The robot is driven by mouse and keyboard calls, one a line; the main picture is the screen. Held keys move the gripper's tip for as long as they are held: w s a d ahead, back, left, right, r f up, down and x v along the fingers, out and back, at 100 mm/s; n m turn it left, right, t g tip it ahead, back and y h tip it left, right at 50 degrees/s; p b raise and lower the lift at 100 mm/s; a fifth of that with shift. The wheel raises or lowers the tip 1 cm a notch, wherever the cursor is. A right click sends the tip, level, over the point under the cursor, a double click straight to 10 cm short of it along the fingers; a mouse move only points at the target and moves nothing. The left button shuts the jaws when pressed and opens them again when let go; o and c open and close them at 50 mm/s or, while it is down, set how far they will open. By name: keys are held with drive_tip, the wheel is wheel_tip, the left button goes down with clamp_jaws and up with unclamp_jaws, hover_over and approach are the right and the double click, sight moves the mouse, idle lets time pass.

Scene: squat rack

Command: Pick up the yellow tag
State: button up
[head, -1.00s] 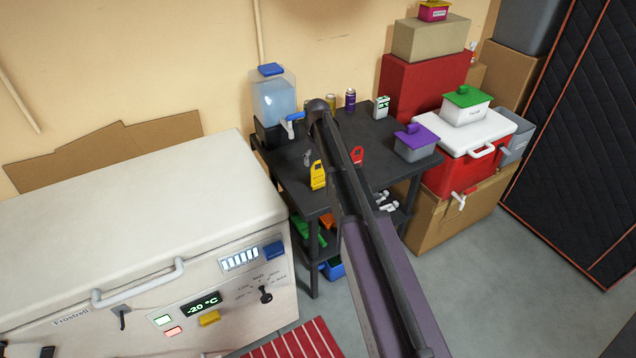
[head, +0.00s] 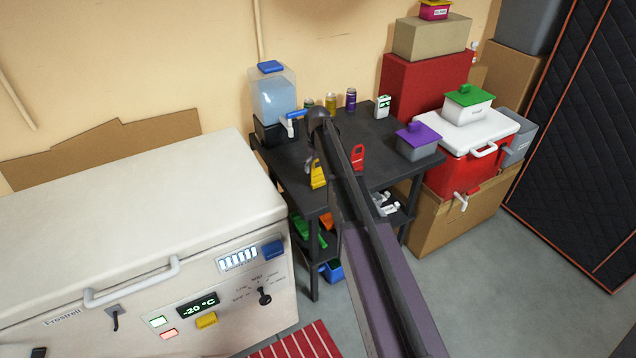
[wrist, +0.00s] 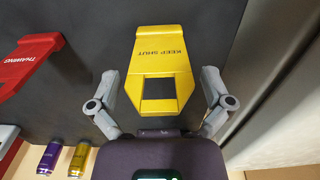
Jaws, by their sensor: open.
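The yellow tag (head: 317,177) stands on the dark table in the head view, near its front left, partly covered by my arm. In the wrist view the yellow tag (wrist: 160,48) reads "KEEP SHUT" and has a square opening in its lower part. My gripper (wrist: 160,80) is open, with one grey finger on each side of the tag. Gaps show between the fingers and the tag, and nothing is held. In the head view my gripper is mostly hidden behind my arm.
A red tag (head: 358,157) marked "THAWING" in the wrist view (wrist: 28,62) stands beside the yellow one. A water dispenser (head: 273,98), cans (head: 351,99) and a purple-lidded tub (head: 417,141) stand on the table (head: 385,160). A white chest freezer (head: 120,210) is at left.

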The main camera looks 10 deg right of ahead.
drive_tip(key=shift+f+b, duration=0.6)
drive_tip(key=shift+f, duration=0.3)
drive_tip(key=c, duration=0.8)
